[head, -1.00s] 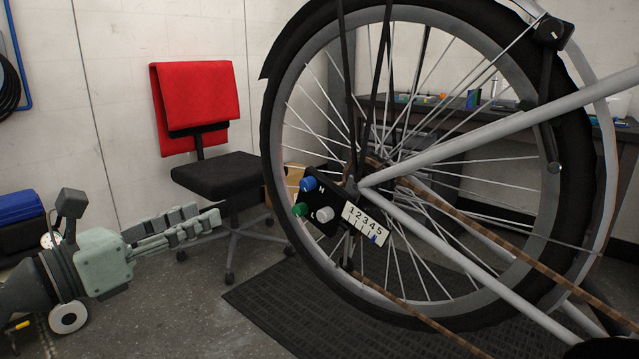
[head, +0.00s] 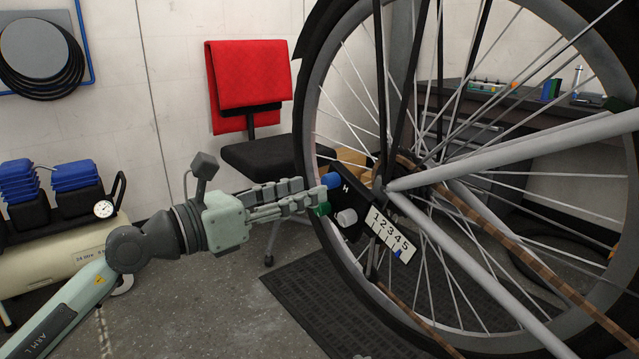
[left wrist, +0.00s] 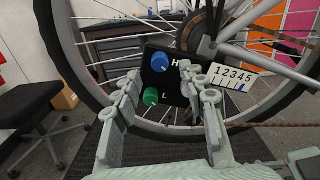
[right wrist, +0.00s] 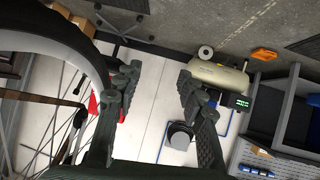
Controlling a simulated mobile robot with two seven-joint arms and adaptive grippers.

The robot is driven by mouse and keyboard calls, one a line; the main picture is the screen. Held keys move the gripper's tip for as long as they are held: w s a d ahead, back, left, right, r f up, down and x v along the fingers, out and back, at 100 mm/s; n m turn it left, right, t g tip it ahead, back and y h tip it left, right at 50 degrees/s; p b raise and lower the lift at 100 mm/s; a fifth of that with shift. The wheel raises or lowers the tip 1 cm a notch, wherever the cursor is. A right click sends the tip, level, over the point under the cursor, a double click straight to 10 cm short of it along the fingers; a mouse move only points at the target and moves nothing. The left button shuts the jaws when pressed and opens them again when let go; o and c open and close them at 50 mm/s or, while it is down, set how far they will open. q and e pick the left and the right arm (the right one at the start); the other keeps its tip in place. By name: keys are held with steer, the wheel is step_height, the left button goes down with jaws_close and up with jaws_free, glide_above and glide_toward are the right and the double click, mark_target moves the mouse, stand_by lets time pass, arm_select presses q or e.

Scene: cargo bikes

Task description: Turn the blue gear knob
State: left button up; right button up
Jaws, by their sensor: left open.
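The blue gear knob (head: 331,181) sits at the top of a black panel (head: 352,215) by the wheel hub, near a letter H. It also shows in the left wrist view (left wrist: 160,62). A green knob (left wrist: 151,96) is below it, near a letter L. A white knob (head: 347,217) is beside them, partly hidden in the left wrist view. A 1-to-5 scale (head: 391,236) has a blue mark near the 5. My left gripper (head: 318,195) is open, its fingertips close to the blue and green knobs; contact cannot be told. My right gripper (right wrist: 157,82) is open and empty.
The large bicycle wheel (head: 312,120) and grey frame tubes (head: 520,147) surround the panel. A red-backed chair (head: 249,90) stands behind my left gripper. A compressor (head: 60,255) is at the left. A dark mat (head: 320,300) lies below the wheel.

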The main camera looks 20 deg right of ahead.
mark_target(325, 184)
arm_select(q)
steer(key=shift+x, duration=1.9)
jaws_close()
